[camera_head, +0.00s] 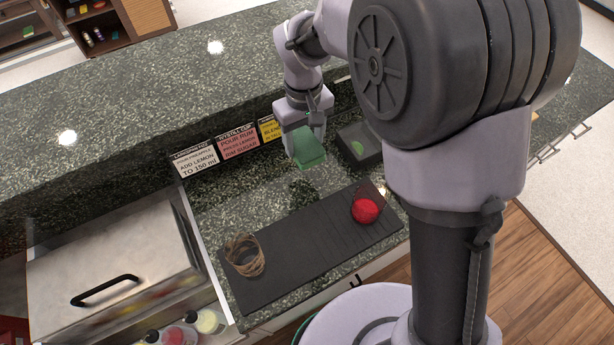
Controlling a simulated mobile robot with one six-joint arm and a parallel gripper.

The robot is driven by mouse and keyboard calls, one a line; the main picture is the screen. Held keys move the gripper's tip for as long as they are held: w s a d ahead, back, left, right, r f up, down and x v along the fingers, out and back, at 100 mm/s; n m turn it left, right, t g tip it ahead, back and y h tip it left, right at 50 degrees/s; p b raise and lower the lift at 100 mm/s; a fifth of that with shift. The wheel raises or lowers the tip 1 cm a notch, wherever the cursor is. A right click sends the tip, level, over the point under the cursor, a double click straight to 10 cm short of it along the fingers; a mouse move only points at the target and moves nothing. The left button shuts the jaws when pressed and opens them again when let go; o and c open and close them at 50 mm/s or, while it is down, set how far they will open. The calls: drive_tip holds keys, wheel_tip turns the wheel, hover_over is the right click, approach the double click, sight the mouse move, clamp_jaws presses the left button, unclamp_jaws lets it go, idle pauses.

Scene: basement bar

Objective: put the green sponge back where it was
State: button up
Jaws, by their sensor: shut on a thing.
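The green sponge (309,157) hangs below my gripper (305,136), which is shut on it. The sponge is tilted and appears held above the dark speckled counter (240,195), behind the black mat. A dark square tray (347,135) stands just to the right of the sponge, partly hidden by my arm. A small green round thing (358,148) lies in this tray. I cannot tell the exact height of the sponge over the counter.
Recipe cards (238,142) stand along the raised ledge. A metal lidded bin (110,275) is at left. The counter between cards and mat looks clear.

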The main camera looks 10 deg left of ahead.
drive_tip(key=f+b, duration=0.1)
drive_tip(key=f, duration=0.2)
drive_tip(key=f+b, duration=0.1)
drive_tip(key=f, duration=0.2)
drive_tip(key=f+b, duration=0.1)
drive_tip(key=f, duration=0.3)
drive_tip(key=shift+w+d+b, duration=0.25)
drive_tip(key=shift+d+b, duration=0.05)
drive_tip(key=shift+b, duration=0.1)
drive_tip(key=shift+f, duration=0.15)
drive_tip(key=o, duration=1.5)
drive_tip(key=shift+c, duration=0.2)
